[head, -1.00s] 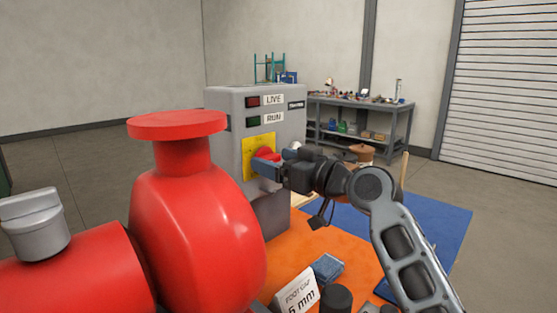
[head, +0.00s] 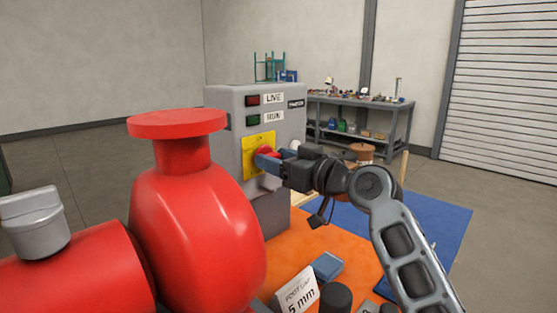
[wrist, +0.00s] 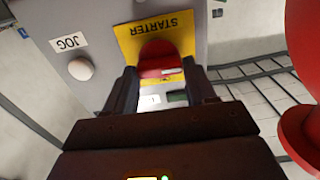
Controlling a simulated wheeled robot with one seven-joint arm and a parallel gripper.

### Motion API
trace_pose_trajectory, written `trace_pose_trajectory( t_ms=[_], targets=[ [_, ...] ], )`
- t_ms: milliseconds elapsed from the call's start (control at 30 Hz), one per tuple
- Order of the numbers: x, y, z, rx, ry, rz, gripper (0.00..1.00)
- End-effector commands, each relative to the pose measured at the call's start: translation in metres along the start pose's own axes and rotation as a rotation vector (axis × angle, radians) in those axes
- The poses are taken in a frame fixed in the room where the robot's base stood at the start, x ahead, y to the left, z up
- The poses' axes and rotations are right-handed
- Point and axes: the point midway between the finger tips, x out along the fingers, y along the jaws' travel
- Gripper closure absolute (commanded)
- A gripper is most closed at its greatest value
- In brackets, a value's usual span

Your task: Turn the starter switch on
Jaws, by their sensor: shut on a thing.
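The starter switch is a red knob (wrist: 160,58) on a yellow plate marked STARTER (wrist: 180,27), which appears upside down in the wrist view. In the head view the yellow plate (head: 251,157) is on the front of the grey control box (head: 226,112), and the red knob is partly hidden by my gripper (head: 266,160). My gripper (wrist: 155,80) is shut on the knob, one finger on each side. A pale mark shows on the knob's near edge. The LIVE lamp (head: 252,101) looks dull red and the RUN lamp (head: 252,121) dark green.
A white JOG button (wrist: 81,68) sits beside the plate. A big red pump body (head: 195,225) stands close on the left. A 5 mm card (head: 297,291) and a blue block (head: 328,266) rest on the orange surface (head: 300,239). A workbench (head: 360,104) stands behind.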

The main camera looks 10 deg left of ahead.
Motion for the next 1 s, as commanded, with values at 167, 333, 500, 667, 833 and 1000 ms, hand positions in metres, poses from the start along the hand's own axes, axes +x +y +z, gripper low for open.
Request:
trace_pose_trajectory(
  t_ms=[167,333,500,667,833,1000],
  targets=[
    [0.0000,0.0000,-0.0003,0.060,-0.001,-0.001,0.75],
    [0.0003,0.0001,-0.0011,0.172,0.000,-0.001,0.75],
    [0.0001,0.0009,-0.0015,0.324,0.000,0.000,0.75],
    [0.0000,0.0014,-0.0017,0.477,0.000,-0.001,0.75],
    [0.0000,0.0022,-0.0018,0.639,0.000,0.000,0.75],
    [-0.0003,0.0031,-0.0014,0.801,0.000,0.001,0.75]
  ],
)
